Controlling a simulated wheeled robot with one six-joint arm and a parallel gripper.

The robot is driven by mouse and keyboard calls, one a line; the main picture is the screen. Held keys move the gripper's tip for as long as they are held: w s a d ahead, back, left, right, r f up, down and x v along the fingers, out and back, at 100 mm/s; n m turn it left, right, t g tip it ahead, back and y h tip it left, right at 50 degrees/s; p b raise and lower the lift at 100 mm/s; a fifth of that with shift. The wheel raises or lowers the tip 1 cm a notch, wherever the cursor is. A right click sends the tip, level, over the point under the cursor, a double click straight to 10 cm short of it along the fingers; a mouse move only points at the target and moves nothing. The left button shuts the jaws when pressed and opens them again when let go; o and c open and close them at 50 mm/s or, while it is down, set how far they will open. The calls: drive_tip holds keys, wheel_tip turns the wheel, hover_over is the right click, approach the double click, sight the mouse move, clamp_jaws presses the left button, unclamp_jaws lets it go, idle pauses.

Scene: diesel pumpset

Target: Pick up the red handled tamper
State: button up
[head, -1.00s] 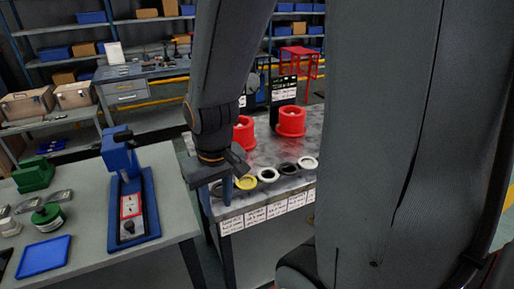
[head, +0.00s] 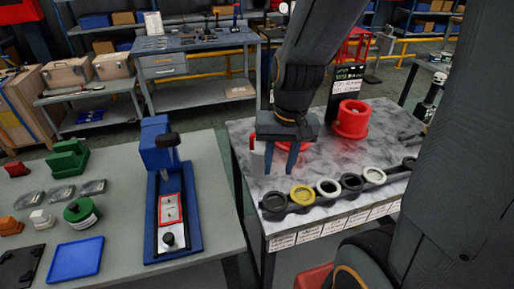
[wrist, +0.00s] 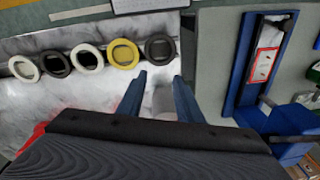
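My gripper (head: 282,158) points down over the marble-topped table (head: 330,165), behind the left end of a row of rings. In the wrist view its two blue fingers (wrist: 159,98) are spread apart. A red spool-like part (head: 352,119) stands to the right of my gripper in the head view. More red shows behind my gripper, mostly hidden. I cannot make out a tamper with a red handle for certain.
A holder with several rings, one the yellow ring (head: 302,195), runs along the table's front edge. A blue lever press (head: 165,195) stands on the left bench, with a blue tray (head: 75,258) and a green spool (head: 82,212). A gap separates the two tables.

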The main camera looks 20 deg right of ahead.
sight(261, 153)
drive_tip(key=w+r+m+y, duration=0.1)
drive_tip(key=w+m, duration=0.3)
drive_tip(key=m, duration=0.1)
drive_tip(key=w+d+r+m+y, duration=0.1)
drive_tip(key=w+r+m, duration=0.1)
drive_tip(key=w+m, duration=0.2)
drive_tip(key=w+r+m+y+p, duration=0.1)
drive_tip(key=w+r+m+y, duration=0.1)
drive_tip(key=w+m, duration=0.2)
drive_tip(key=shift+d+m+t, duration=0.15)
drive_tip(key=shift+m+t, duration=0.25)
drive_tip(key=shift+m, duration=0.5)
drive_tip(key=shift+p+x, duration=0.65)
drive_tip(key=shift+x, duration=2)
drive_tip(key=shift+d+f, duration=0.1)
drive_tip(key=shift+d, duration=0.1)
clamp_jaws()
